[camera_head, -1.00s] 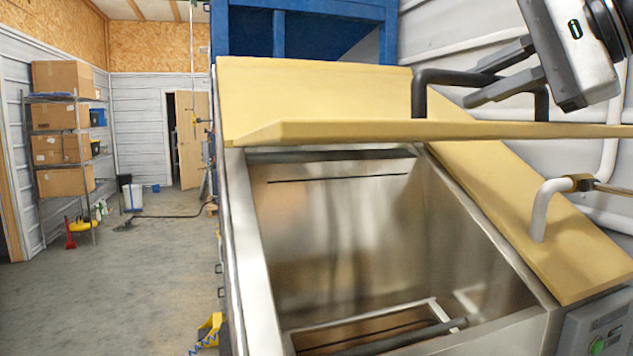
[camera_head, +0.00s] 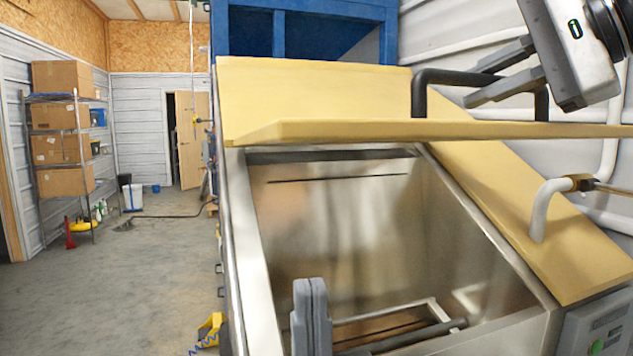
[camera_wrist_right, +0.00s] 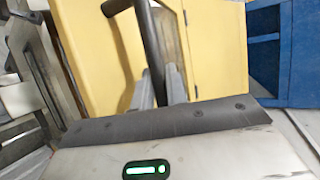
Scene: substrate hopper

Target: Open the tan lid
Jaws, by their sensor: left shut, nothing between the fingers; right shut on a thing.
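The tan lid (camera_head: 400,130) is raised above the steel hopper (camera_head: 340,220) and seen nearly edge-on, with the opening visible below it. Its black bar handle (camera_head: 440,76) stands on its top face. My right gripper (camera_head: 478,82) reaches in from the upper right and is shut on the handle. In the right wrist view the handle (camera_wrist_right: 150,45) passes between the fingers (camera_wrist_right: 160,88), with the tan lid (camera_wrist_right: 90,50) behind. My left gripper (camera_head: 309,285) is shut and empty, pointing up at the hopper's lower front edge.
Tan panels border the opening at the back (camera_head: 310,85) and right (camera_head: 530,220). A grey pipe (camera_head: 541,210) stands on the right panel. A blue frame (camera_head: 300,35) rises behind. The floor (camera_head: 130,290) at left is mostly clear, with boxes on a shelf (camera_head: 65,130) beyond.

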